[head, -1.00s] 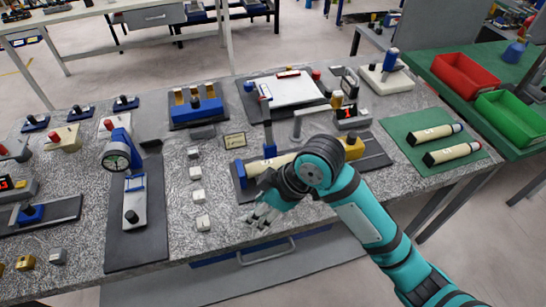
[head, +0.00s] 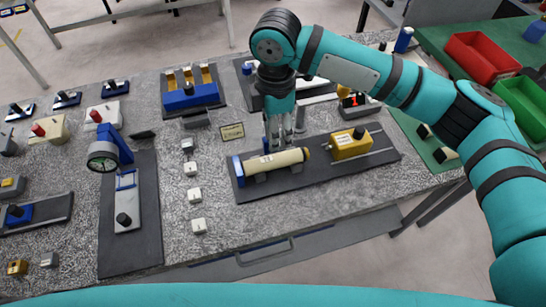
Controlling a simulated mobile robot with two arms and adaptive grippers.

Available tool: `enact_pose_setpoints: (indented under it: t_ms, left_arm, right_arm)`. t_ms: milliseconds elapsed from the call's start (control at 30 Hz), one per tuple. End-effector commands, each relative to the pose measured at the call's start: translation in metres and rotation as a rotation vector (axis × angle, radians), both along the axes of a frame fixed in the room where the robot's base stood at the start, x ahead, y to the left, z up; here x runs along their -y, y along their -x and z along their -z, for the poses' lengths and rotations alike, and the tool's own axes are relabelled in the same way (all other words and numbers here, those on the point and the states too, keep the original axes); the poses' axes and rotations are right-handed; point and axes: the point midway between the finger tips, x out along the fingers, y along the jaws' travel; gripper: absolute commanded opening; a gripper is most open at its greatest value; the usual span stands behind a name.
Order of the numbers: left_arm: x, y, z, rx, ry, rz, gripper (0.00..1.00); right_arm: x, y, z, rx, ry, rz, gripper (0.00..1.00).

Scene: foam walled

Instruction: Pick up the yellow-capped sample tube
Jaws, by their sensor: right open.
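A cream tube (head: 273,161) with a dark yellow end lies on its side across supports on a black base plate (head: 250,192). It is the only tube in view with a clearly yellow end. A blue block (head: 238,171) stands at its left end and a yellow block (head: 350,143) with a black knob stands to its right. My right gripper (head: 277,148) points down at the tube's far side, close to its middle. It is open, with no object seen between its fingers. Whether the fingers touch the tube cannot be told. My left gripper is not in view.
A row of small white blocks (head: 195,195) and a dial gauge stand (head: 103,156) are to the left. A blue block with tan posts (head: 192,94) is behind. My right arm covers much of the back right. The speckled tabletop (head: 300,212) in front is clear.

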Motion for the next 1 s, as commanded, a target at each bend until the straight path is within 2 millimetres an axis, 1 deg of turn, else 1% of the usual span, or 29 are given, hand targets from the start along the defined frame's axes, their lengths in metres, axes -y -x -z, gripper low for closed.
enact_pose_setpoints:
  t_ms: [33, 100, 200, 300, 433, 533, 667, 800, 900, 1000]
  left_arm:
    - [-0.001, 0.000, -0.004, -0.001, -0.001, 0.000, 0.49]
    - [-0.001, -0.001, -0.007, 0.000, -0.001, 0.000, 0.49]
    - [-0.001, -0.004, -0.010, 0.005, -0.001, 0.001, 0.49]
    - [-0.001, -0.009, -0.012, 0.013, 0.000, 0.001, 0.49]
    - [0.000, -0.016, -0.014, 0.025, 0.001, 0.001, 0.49]
    - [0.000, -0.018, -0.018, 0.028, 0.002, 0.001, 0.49]
    - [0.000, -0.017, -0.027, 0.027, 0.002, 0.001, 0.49]
    - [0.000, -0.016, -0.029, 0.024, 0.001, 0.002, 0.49]
    - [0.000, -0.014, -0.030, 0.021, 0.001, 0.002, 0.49]
    - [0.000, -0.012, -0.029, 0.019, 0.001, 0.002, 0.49]
  right_arm:
    - [0.001, 0.001, 0.010, -0.004, 0.002, 0.001, 0.47]
    - [0.001, 0.000, 0.025, -0.003, 0.002, 0.001, 0.47]
    - [0.000, 0.000, 0.044, -0.002, 0.001, 0.001, 0.47]
    - [0.000, 0.000, 0.057, 0.000, -0.001, 0.001, 0.47]
    - [0.000, 0.000, 0.064, 0.001, -0.001, 0.001, 0.47]
    - [-0.002, 0.000, 0.072, -0.001, 0.000, 0.001, 0.47]
    - [-0.005, -0.001, 0.090, -0.001, 0.000, 0.000, 0.47]
    - [-0.005, -0.002, 0.110, 0.000, -0.001, 0.001, 0.47]
    - [-0.005, -0.002, 0.116, 0.001, 0.000, 0.000, 0.47]
    - [-0.005, -0.002, 0.117, 0.002, -0.001, 0.000, 0.47]
